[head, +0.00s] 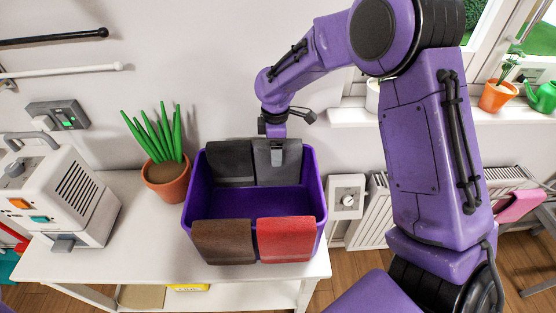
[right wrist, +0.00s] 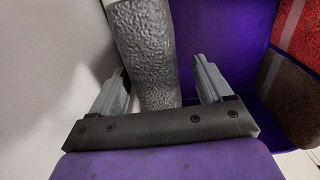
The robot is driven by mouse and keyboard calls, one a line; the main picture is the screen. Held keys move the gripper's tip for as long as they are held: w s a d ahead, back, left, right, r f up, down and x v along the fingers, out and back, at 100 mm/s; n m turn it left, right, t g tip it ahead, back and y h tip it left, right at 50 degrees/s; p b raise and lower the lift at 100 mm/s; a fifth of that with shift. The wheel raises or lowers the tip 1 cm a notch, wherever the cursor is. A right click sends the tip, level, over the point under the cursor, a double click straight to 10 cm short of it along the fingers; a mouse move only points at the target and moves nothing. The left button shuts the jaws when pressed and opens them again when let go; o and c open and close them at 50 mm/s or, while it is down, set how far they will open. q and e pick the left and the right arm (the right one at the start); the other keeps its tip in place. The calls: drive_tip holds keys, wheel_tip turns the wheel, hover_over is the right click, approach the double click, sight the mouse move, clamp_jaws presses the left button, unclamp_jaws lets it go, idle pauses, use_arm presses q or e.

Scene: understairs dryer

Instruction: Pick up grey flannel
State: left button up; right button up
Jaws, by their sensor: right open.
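The grey flannel (head: 290,172) hangs over the back rim of a purple bin (head: 203,193), at the right of that rim. In the right wrist view it is a textured grey strip (right wrist: 148,50) between the two fingers. My right gripper (head: 276,152) is at the top of the grey flannel. In the right wrist view my right gripper (right wrist: 160,68) is open, with one finger on each side of the flannel and gaps between. The fingers partly cover the flannel in the head view. My left gripper is not in view.
A darker flannel (head: 230,162) hangs beside the grey one. A brown flannel (head: 223,242) and a red flannel (head: 286,239) hang on the front rim. A potted plant (head: 166,178) and a white machine (head: 62,190) stand to the left. The wall is close behind.

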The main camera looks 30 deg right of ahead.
wheel_tip(320, 180, down, 4)
drive_tip(key=shift+d+r, duration=0.15)
drive_tip(key=shift+r, duration=0.1)
drive_tip(key=shift+w, duration=0.1)
drive_tip(key=c, duration=1.1)
drive_tip(key=shift+o, duration=0.2)
wheel_tip(320, 180, up, 28)
drive_tip(key=shift+w, duration=0.1)
